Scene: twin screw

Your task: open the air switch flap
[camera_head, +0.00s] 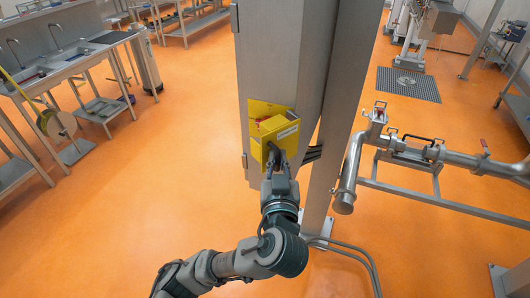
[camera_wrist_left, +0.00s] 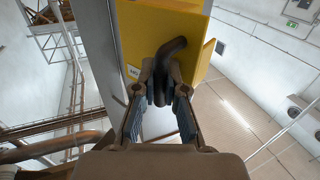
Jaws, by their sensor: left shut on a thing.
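The yellow air switch box (camera_head: 256,108) is mounted on the face of a tall grey cabinet in the head view. Its yellow front flap (camera_head: 277,133) stands out from the back plate, with a bit of red showing in the gap at the top. My left gripper (camera_head: 274,164) is just below the box. In the left wrist view, the yellow underside (camera_wrist_left: 150,35) is above the gripper (camera_wrist_left: 160,100), whose fingers are shut on a dark curved handle (camera_wrist_left: 172,48) coming down from the box. The inside of the box is mostly hidden. My right gripper is out of view.
Steel pipes with valves (camera_head: 410,155) run to the right. Sinks and benches (camera_head: 65,65) are at the left. Orange floor (camera_head: 165,180) is clear at the left.

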